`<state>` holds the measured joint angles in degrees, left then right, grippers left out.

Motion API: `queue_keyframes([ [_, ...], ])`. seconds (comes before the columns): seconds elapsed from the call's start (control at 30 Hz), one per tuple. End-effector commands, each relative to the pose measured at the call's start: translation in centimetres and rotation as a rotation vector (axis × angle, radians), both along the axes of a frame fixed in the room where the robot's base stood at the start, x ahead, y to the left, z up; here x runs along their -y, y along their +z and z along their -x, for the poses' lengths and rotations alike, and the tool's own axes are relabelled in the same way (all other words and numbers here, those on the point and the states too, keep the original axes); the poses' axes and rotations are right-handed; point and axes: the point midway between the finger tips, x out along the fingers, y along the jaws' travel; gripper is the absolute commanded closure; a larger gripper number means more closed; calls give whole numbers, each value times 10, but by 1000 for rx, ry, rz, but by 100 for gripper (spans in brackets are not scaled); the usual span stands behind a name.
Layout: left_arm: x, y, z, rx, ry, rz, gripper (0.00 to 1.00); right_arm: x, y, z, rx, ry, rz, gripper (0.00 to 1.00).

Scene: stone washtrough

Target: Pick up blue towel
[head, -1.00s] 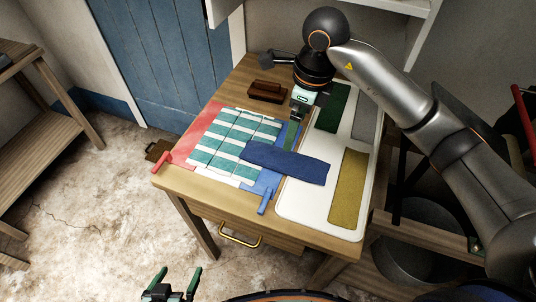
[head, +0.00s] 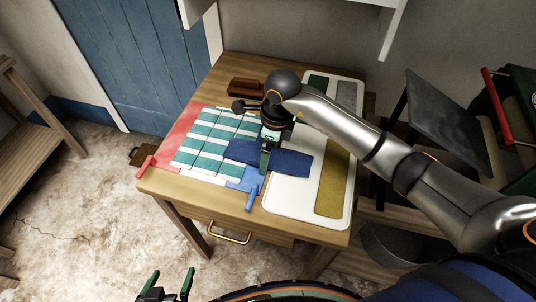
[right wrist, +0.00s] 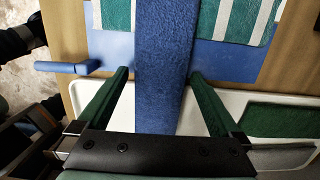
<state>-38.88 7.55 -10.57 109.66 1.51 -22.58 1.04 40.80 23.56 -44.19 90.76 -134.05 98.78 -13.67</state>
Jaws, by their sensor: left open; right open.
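The blue towel (head: 292,163) is a dark blue folded strip. It lies across the striped cloth's mat and the left edge of the white tray (head: 281,200). My right gripper (head: 265,168) is over the towel's middle, open. In the right wrist view the towel (right wrist: 160,100) runs lengthwise between the two spread green fingers of this gripper (right wrist: 158,76), with a gap on each side. Whether the fingertips reach down beside the towel is hard to tell. My left gripper (head: 170,274) is open and empty at the bottom of the head view, away from the table.
A green-and-white striped cloth (head: 205,145) lies on a mat with a red handle (head: 145,167) and a blue handle (head: 252,198). The tray holds a mustard cloth (head: 332,185), a grey one and a green one. A brown wooden block (head: 246,87) sits at the back.

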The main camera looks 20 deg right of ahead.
Motion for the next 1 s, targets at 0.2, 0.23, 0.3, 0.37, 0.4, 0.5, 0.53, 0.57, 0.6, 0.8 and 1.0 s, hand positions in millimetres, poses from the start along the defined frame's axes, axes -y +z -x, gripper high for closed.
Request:
queue_keyframes([
  [0.2,0,0,0,0,0,0,0,0,-1,0,1,0,0,0],
  [0.23,0,0,0,0,0,0,0,0,0,0,1,0,0,3],
  [0.3,0,0,0,0,0,0,0,0,0,0,1,0,-1,11],
  [0.37,0,0,0,0,0,0,0,0,0,0,1,0,0,18],
  [0.4,0,0,0,0,0,0,0,0,0,0,1,0,0,22],
  [0.5,0,0,0,0,0,0,0,0,0,0,1,0,0,34],
  [0.53,0,0,0,0,0,0,0,0,0,0,1,0,0,37],
  [0.57,0,0,0,0,0,0,0,0,0,0,1,0,0,40],
  [0.6,0,0,0,0,1,1,0,0,0,0,1,0,0,45],
  [0.8,0,0,0,0,1,1,0,0,0,0,1,0,0,68],
  [1.0,0,0,0,0,1,1,0,0,0,0,1,0,0,90],
])
